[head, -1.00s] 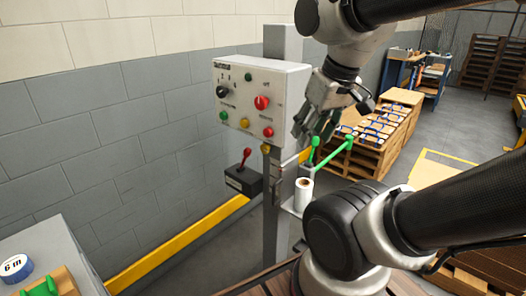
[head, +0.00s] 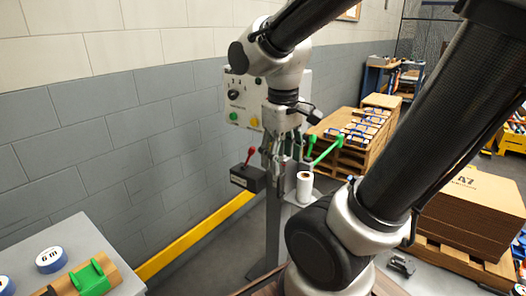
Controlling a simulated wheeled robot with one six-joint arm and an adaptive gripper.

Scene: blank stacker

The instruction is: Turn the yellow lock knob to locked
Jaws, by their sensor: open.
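The grey control panel (head: 239,84) is on a post at the wall, its right part hidden behind my arm. A black selector knob (head: 233,95), a green button (head: 233,116) and a yellow button (head: 254,121) show on it. The small yellow knob seen earlier on the post just below the panel is now hidden behind my gripper, so I cannot tell its setting. My gripper (head: 282,156) points down, open, in front of the post below the panel. I cannot tell whether it touches the knob.
A black box with a red lever (head: 250,156) is left of my gripper. Green handles (head: 325,151) and a white roll (head: 305,187) are close on its right. A grey table (head: 112,256) with tape rolls is at lower left. Pallets (head: 345,150) stand behind right.

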